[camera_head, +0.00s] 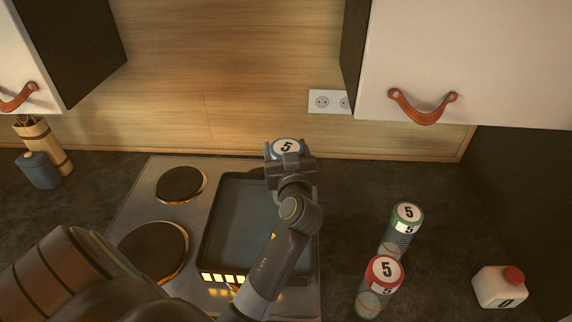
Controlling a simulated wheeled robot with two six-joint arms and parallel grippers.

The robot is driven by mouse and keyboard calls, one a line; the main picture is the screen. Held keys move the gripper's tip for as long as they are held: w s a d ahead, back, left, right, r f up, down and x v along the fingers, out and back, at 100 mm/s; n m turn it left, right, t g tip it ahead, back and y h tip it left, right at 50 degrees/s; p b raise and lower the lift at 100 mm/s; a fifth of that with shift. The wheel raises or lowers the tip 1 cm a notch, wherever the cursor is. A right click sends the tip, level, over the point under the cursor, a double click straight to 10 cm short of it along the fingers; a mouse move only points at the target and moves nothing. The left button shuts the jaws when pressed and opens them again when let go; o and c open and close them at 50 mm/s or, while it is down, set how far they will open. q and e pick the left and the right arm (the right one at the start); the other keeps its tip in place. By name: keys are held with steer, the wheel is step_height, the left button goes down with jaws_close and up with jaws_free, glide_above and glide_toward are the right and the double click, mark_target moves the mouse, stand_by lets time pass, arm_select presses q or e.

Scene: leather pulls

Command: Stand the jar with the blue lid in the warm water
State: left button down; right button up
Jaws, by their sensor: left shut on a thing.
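The jar with the blue lid (287,146) shows its lid, marked 5, just beyond my left gripper (290,166). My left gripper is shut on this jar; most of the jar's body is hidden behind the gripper. The jar is at the far right corner of a dark rectangular pan (228,224) on the stove. The pan holds bluish water. I cannot tell whether the jar's bottom is in the water or above it. My right gripper is not in view.
A green-lidded jar (407,213) and a red-lidded jar (384,271) stand on the counter right of the stove. A white bottle with a red cap (500,287) is further right. Two round hotplates (181,185) lie left of the pan. Cabinets with leather pulls (423,107) hang above.

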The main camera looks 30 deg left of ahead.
arm_select(q)
step_height(320, 180, down, 4)
steer(key=shift+r, duration=0.15)
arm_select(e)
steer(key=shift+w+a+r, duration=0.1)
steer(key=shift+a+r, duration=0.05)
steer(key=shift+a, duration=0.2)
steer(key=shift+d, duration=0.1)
arm_select(q)
steer(key=c, duration=0.6)
jaws_free()
steer(key=o, duration=0.4)
steer(key=shift+c, duration=0.2)
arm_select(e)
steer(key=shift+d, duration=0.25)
